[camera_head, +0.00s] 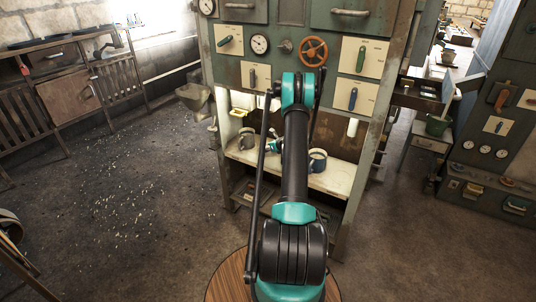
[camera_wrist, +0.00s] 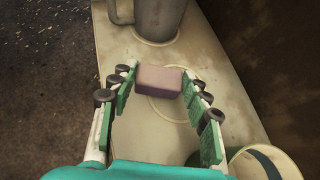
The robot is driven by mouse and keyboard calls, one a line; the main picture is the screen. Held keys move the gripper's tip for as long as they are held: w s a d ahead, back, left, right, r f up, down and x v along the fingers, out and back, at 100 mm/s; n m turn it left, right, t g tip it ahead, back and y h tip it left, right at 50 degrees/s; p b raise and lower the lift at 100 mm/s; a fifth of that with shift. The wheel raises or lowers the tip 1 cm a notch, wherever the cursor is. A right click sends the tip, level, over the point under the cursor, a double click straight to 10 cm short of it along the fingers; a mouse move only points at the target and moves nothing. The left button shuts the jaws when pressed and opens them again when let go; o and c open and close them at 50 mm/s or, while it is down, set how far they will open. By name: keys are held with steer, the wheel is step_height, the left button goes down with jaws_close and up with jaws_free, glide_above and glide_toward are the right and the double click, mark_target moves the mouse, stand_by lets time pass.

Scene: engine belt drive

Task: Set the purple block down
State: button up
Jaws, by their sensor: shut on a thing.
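The purple block (camera_wrist: 159,80) shows in the wrist view between the fingertips of my gripper (camera_wrist: 160,82). My gripper is shut on it, with one green finger at each side. The block is above or on the pale shelf (camera_wrist: 117,44); I cannot tell whether it touches the surface. A faint ring mark lies on the shelf under and around the block. In the head view my arm hides the block, and my gripper (camera_head: 274,146) shows only in part over the shelf.
A grey mug (camera_wrist: 158,20) stands on the shelf beyond the block. A round container (camera_wrist: 268,160) is close by my gripper at the lower right.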

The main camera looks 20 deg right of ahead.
steer(key=shift+f, duration=1.9)
steer(key=o, duration=1.1)
steer(key=shift+f, duration=0.1)
steer(key=shift+o, duration=0.2)
